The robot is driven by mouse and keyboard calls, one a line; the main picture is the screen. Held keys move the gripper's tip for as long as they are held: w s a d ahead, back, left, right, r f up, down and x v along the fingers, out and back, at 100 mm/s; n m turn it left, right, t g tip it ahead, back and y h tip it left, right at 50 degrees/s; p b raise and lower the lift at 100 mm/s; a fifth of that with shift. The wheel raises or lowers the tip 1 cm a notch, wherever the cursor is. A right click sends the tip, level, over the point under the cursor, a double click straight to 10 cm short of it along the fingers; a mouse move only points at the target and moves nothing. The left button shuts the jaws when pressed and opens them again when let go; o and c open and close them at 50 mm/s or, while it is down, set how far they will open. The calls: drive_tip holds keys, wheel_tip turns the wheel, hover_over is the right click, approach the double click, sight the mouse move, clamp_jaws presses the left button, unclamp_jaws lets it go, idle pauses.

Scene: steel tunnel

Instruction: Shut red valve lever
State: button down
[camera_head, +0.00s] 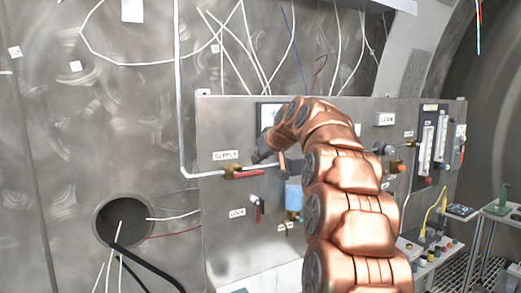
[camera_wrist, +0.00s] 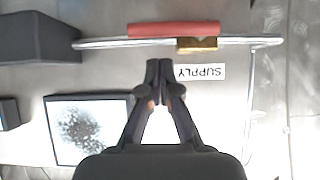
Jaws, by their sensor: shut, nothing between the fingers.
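The red valve lever (camera_head: 250,173) sits on a brass valve body (camera_head: 231,173) on the grey wall panel, just below the SUPPLY label (camera_head: 226,155). In the wrist view the picture is upside down; the red lever (camera_wrist: 177,30) lies along the pale pipe (camera_wrist: 110,43), with the brass body (camera_wrist: 197,45) beside it. The lever looks parallel to the pipe. My gripper (camera_wrist: 160,65) is shut and empty, its tips appearing close to the pipe and lever but apart in the picture. In the head view my gripper (camera_head: 262,155) is partly hidden by my arm.
A second small red-handled valve (camera_head: 257,208) sits lower on the panel near a LOCK-like label (camera_head: 237,213). A blue-bodied filter (camera_head: 293,199) stands close to my arm. A round wall opening (camera_head: 123,221) with cables is at left. A framed screen (camera_wrist: 90,128) shows in the wrist view.

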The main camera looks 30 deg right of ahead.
sight(248, 173)
drive_tip(key=shift+w+f+p, duration=0.2)
drive_tip(key=shift+f+p, duration=0.25)
drive_tip(key=shift+f, duration=0.7)
drive_tip(key=shift+f, duration=0.15)
drive_tip(key=shift+d+f+y+b, duration=0.1)
drive_tip(key=shift+f+y+b, duration=0.05)
drive_tip(key=shift+y+b, duration=0.2)
